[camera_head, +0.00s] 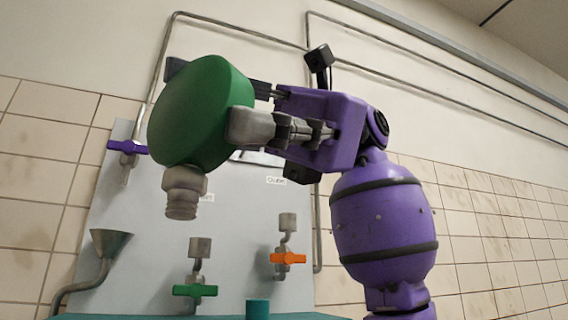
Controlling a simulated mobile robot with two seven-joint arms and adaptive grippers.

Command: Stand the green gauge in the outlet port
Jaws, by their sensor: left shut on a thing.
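The green gauge (203,115) is a thick round green disc with a grey threaded stem (182,192) pointing down, slightly tilted. My left gripper (252,108) is shut on the gauge from the right and holds it in the air. The gauge's far side is hidden. The outlet port (288,222) is a grey upright socket under a label that seems to read "Outlet" (277,181), above an orange valve handle (288,258). The gauge's stem is above and to the left of this port, apart from it. My right gripper is not in view.
A second grey port (200,246) stands above a green valve handle (195,291); its label is partly hidden. A funnel (109,242) on a bent pipe is at the left, and a purple valve handle (127,147) is above it.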

